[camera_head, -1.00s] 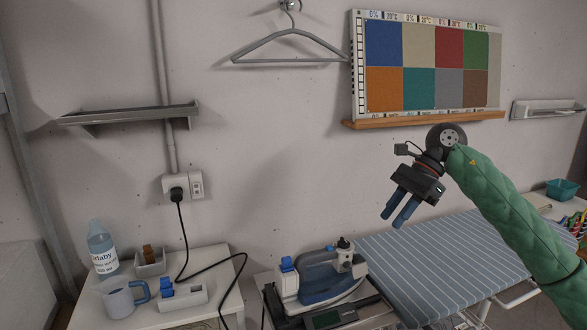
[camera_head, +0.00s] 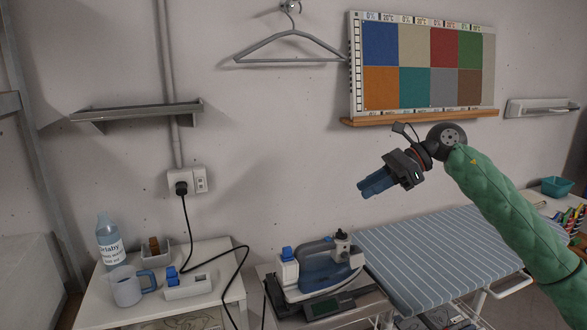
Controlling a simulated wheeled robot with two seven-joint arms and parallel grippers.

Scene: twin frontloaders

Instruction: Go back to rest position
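My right gripper (camera_head: 376,185) is in the air in front of the wall, above the iron and the ironing board, on a green-sleeved arm from the right. Its blue fingers point left and slightly down and look close together; from this angle I cannot tell whether a gap is between them. Nothing shows held in it. My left gripper is not in view. The iron (camera_head: 331,272) stands on its station at the bottom centre, apart from the gripper. The ironing board (camera_head: 440,258) with a striped blue cover lies to its right.
A white table (camera_head: 227,303) at the lower left holds a bottle (camera_head: 108,243), a mug (camera_head: 125,287) and small holders. A black cord runs from the wall socket (camera_head: 187,181). A shelf (camera_head: 140,110), hanger (camera_head: 289,60) and colour chart (camera_head: 425,62) are on the wall.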

